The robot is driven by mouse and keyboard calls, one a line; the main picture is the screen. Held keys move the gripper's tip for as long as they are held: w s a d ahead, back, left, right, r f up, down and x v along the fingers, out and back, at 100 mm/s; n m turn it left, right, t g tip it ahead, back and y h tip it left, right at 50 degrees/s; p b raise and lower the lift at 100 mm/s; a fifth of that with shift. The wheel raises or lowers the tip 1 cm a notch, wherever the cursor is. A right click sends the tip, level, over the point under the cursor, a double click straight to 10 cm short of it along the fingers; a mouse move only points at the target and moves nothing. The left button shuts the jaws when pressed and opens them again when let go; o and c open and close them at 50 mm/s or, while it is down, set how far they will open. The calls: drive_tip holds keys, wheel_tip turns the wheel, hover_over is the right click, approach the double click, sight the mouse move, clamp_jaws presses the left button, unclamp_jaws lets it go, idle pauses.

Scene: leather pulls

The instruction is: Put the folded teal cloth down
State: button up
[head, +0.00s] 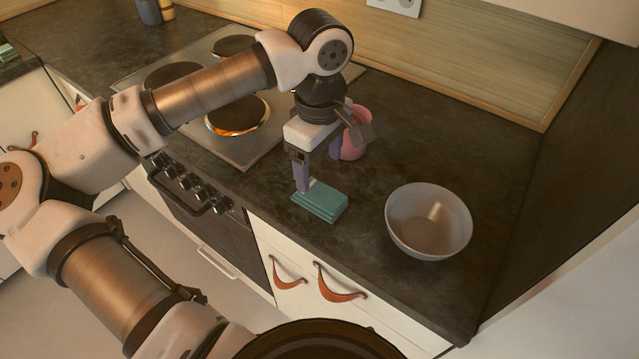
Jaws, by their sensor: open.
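The folded teal cloth (323,203) lies flat on the dark countertop, near its front edge and right of the stove. My gripper (318,172) points down just above and behind the cloth, with its fingers spread apart. One finger comes down at the cloth's back left end, and the other is farther right, near a pink cup. I cannot tell whether the left finger touches the cloth. Nothing shows between the fingers.
A pink cup (354,138) stands right behind my gripper, partly hidden by it. A grey bowl (428,221) stands to the right on the countertop (480,165). The stove (205,112) is at left, with one burner glowing orange. Drawers with leather pulls (338,290) are below.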

drive_tip(key=shift+r+b, duration=0.3)
drive_tip(key=shift+r, duration=2.1)
